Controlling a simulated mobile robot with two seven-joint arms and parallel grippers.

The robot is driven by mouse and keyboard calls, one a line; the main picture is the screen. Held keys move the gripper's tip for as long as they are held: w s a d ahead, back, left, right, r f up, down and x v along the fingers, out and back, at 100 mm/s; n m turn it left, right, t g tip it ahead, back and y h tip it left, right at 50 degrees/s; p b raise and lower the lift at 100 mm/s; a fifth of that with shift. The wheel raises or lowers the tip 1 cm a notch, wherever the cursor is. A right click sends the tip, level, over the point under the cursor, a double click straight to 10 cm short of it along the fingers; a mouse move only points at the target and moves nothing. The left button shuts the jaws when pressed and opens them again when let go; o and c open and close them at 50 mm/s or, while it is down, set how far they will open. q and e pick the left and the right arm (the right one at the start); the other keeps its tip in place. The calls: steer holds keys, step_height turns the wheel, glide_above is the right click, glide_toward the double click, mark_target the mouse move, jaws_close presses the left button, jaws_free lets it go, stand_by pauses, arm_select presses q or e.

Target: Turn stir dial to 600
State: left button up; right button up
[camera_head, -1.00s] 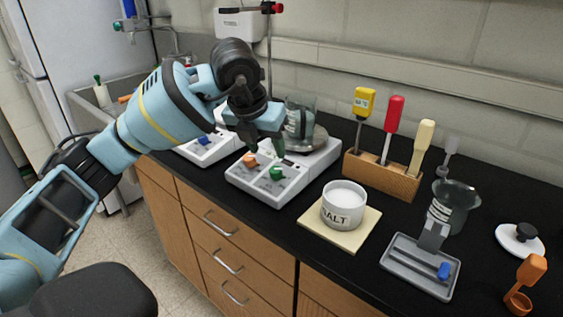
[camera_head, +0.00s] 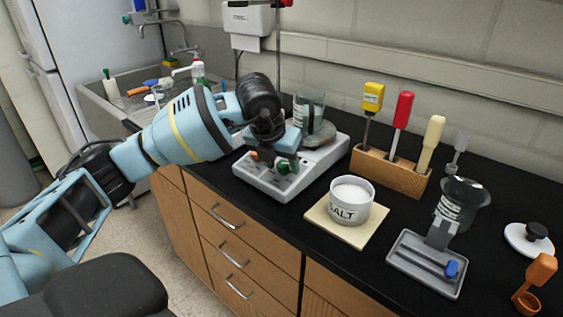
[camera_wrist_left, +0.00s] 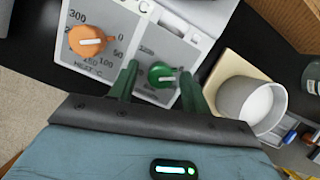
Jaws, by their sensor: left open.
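The hotplate stirrer (camera_head: 268,184) is a white unit on the black bench, with a glass beaker (camera_head: 308,108) on its plate. The green stir dial (camera_wrist_left: 161,74) has a white pointer mark that lies nearly level in the left wrist view; most of its printed scale is hidden or too small to read. The orange heat dial (camera_wrist_left: 91,41) is beside it. My left gripper (camera_wrist_left: 158,84) is open, with one green finger on each side of the green dial. In the head view my left gripper (camera_head: 284,164) is down at the panel and partly hides both dials.
To the right are a salt jar (camera_head: 351,200) on a cream pad, a wooden block (camera_head: 390,175) holding tools, and a grey tray (camera_head: 427,266). A sink (camera_head: 125,100) is at the left. The bench front edge runs close to the stirrer.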

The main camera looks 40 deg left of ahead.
arm_select(q)
steer(key=shift+c, duration=0.5)
steer(key=c, duration=0.9)
